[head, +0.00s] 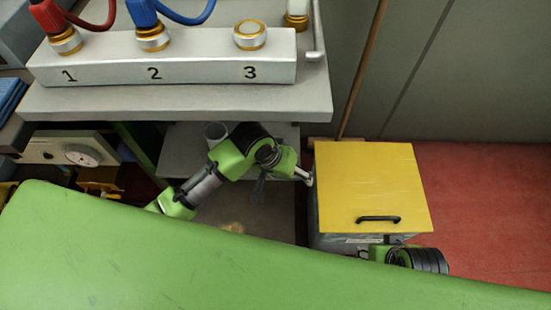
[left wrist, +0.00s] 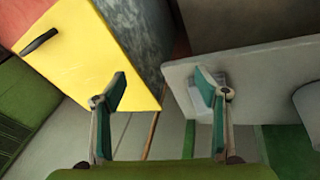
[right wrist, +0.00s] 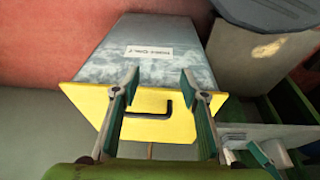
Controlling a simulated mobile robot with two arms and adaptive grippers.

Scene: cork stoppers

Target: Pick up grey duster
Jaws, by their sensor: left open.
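I cannot make out a grey duster for certain. In the left wrist view a pale grey patch (left wrist: 205,82) lies on the shelf, partly hidden behind one finger; I cannot tell whether it is the duster. My left gripper (head: 304,174) is beside the shelf's right end, near the yellow-lidded bin's left edge. In the left wrist view its fingers (left wrist: 160,76) are spread with nothing between them. My right gripper (right wrist: 160,75) is open and empty in front of the bin, its fingers either side of the black handle in that picture. I cannot tell its distance from it.
The bin's yellow lid (head: 370,185) has a black handle (head: 378,219). The grey shelf (head: 180,150) bears a grey cylinder (head: 216,132), under a bench (head: 180,98) with a numbered block (head: 200,65). A wooden pole (head: 361,70) leans behind the bin. Red floor (head: 485,210) at right is clear.

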